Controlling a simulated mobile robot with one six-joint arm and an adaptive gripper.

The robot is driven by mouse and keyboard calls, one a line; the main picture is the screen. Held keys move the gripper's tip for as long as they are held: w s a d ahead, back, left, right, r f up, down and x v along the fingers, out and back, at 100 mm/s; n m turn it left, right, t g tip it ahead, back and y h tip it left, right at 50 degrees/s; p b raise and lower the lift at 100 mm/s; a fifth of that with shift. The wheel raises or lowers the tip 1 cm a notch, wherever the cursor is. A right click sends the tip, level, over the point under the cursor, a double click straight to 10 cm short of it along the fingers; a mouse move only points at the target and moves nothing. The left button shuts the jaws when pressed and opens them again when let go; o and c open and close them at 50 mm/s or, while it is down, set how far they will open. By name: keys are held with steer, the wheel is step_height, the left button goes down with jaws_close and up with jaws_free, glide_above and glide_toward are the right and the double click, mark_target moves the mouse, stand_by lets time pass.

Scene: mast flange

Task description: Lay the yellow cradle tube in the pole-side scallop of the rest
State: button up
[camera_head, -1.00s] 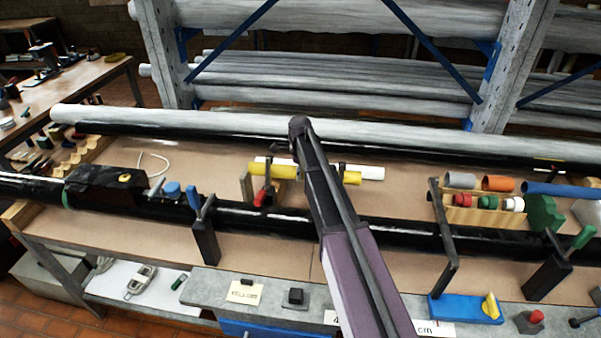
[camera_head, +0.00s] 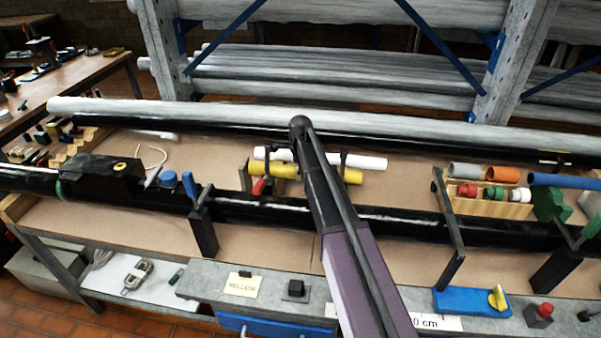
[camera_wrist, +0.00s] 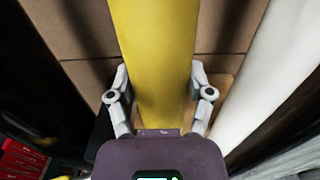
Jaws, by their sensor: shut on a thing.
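The yellow cradle tube (camera_head: 285,170) lies crosswise behind my arm in the head view, its right part showing past the arm. In the wrist view the yellow tube (camera_wrist: 158,45) runs between the two fingers of my gripper (camera_wrist: 160,97), which is shut on it. The arm hides the gripper in the head view. A white tube (camera_head: 365,163) lies parallel, just behind the yellow one. The rest under them is mostly hidden; its wooden left end (camera_head: 253,163) shows by the tubes. I cannot tell whether the yellow tube touches a scallop.
A long black pole (camera_head: 390,222) crosses in front of the tubes, with upright clamps (camera_head: 203,230) on it. A red handle (camera_head: 260,186) stands close to the yellow tube's left end. Brown board is clear between.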

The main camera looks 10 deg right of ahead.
stand_by(0.3)
steer(key=o, duration=1.3)
steer(key=shift+r, duration=0.15)
step_height(320, 180, up, 9)
steer(key=p, duration=0.9)
steer(key=shift+r+p, duration=0.15)
steer(key=shift+p, duration=0.2)
steer(key=shift+s, duration=0.1)
stand_by(0.3)
